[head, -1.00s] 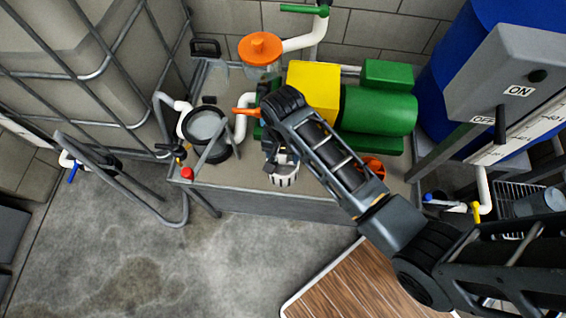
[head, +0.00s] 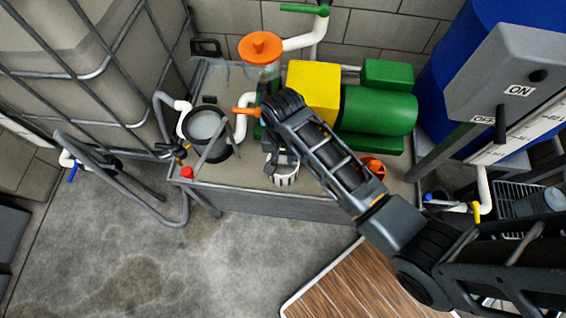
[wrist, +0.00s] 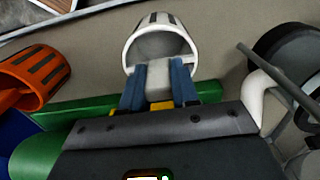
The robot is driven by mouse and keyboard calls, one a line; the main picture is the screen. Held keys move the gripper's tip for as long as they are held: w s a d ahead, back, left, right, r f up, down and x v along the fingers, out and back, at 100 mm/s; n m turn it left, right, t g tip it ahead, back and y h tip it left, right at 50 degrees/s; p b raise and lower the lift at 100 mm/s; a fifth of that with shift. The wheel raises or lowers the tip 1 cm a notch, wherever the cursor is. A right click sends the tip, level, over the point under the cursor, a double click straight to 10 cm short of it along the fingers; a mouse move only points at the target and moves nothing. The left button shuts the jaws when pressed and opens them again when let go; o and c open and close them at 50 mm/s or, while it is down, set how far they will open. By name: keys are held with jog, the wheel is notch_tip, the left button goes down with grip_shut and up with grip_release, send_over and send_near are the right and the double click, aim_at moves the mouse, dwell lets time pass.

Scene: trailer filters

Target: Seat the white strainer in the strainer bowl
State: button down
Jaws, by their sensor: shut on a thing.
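The white strainer (head: 285,179) is a slotted cup at the front of the bench, partly covered by my gripper (head: 281,163). In the wrist view the white strainer (wrist: 160,38) shows its open mouth towards me. My gripper (wrist: 158,88) has its blue fingers shut on a grey block at the strainer's mouth. Whether the strainer touches the bench is unclear. A round black-rimmed vessel, apparently the strainer bowl (head: 233,141), stands to the left, with a pale interior and a grey bar across it. Its dark rim (wrist: 262,45) shows at right in the wrist view.
White pipes (head: 241,122) flank the bowl. An orange slotted cup (head: 374,167) lies right of my gripper. The green and yellow pump (head: 378,110) and an orange-lidded clear vessel (head: 260,50) stand behind. A red knob (head: 187,172) is at the bench's front left.

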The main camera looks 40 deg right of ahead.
dwell(0.4)
jog(key=shift+r, duration=0.55)
jog(key=r, duration=0.3)
jog(key=shift+s+d+r, duration=0.25)
jog(key=shift+s+d, duration=0.1)
jog(key=shift+d, duration=0.05)
jog(key=s+d+r, duration=0.6)
jog(key=s+d, duration=0.1)
jog(key=shift+s+d+r, duration=0.2)
jog(key=shift+d, duration=0.1)
jog(key=shift+a, duration=0.15)
